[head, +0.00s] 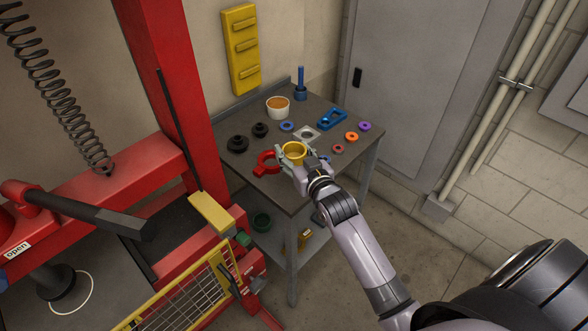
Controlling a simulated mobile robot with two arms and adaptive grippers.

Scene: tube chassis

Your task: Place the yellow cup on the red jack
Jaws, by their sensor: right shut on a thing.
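The yellow cup (294,148) is in my right gripper (297,157), over the front part of the grey table (285,193). The fingers are shut on the cup, which looks upright with its open top facing up. I cannot tell whether its base touches the table; the gripper hides its lower part. A red C-shaped piece (262,168) lies just left of the cup, close to the fingers. I cannot tell for sure whether this piece is the red jack. My left gripper is not in view.
A white cup with orange content (278,107), black round parts (237,144), a blue tray (332,119), a blue upright tool (301,86) and several coloured rings are on the table. A big red frame (170,80) stands at left. A grey cabinet (425,80) is behind, right.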

